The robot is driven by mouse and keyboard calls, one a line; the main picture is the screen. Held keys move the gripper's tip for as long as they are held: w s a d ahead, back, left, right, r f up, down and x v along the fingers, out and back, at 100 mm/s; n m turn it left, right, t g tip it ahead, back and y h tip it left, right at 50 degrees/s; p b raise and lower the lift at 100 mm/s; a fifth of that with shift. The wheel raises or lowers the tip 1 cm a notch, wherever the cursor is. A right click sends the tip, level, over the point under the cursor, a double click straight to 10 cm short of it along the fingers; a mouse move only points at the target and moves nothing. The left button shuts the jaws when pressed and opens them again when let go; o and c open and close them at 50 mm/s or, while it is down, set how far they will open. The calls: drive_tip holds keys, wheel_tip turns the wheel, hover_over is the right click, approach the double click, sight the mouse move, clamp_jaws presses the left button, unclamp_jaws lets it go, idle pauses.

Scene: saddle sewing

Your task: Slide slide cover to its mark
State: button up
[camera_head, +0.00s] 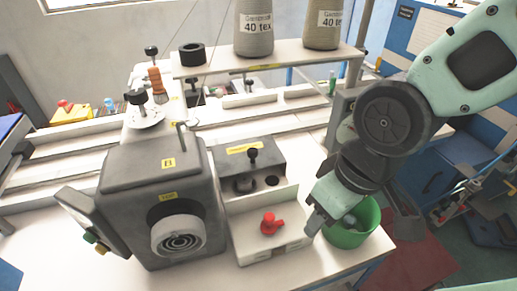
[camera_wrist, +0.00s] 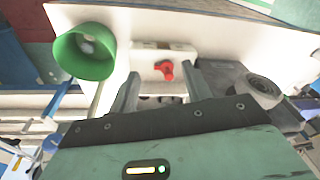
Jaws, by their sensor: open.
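I cannot tell for sure which part is the slide cover. A likely part is the grey block (camera_head: 270,152) with a black knob and yellow label, beside the sewing machine (camera_head: 155,205). In front of it is a white tray (camera_head: 285,242) with a red knob (camera_head: 270,223), also in the wrist view (camera_wrist: 165,70). No mark can be picked out for certain. My gripper (camera_head: 316,222) is open, at the right of the tray and near the green bucket's left rim. In the wrist view its fingers (camera_wrist: 160,95) are apart with nothing gripped, the red knob showing between and beyond them.
A green bucket (camera_head: 350,238) stands right of the tray, and its inside shows in the wrist view (camera_wrist: 85,50). Thread cones (camera_head: 254,38) stand on a raised shelf behind. Long pale rails cross the table at the back. Bare table shows in front of the tray.

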drive_tip(key=w+a+f+m+t+y+p, duration=0.1)
drive_tip(key=w+f+p, duration=0.1)
drive_tip(key=w, duration=0.2)
drive_tip(key=w+a+f+m+t+p, duration=0.1)
drive_tip(key=w+a+f+t+p, duration=0.1)
drive_tip(key=w+p, duration=0.15)
drive_tip(key=n+t+y+b, duration=0.2)
drive_tip(key=n+t+y, duration=0.1)
drive_tip(key=t+y, duration=0.35)
approach(255, 152)
drive_tip(key=shift+h, duration=0.45)
drive_tip(key=p+x, duration=0.1)
drive_tip(key=x, duration=0.1)
drive_tip(key=p+x, duration=0.1)
drive_tip(key=x, duration=0.2)
drive_tip(key=p+x, duration=0.2)
drive_tip(key=x, duration=0.1)
drive_tip(key=shift+a+r, duration=0.25)
drive_tip(key=shift+w+a+f, duration=0.35)
drive_tip(key=shift+w+a, duration=0.05)
drive_tip(key=shift+w, duration=0.05)
drive_tip(key=shift+c, duration=0.3)
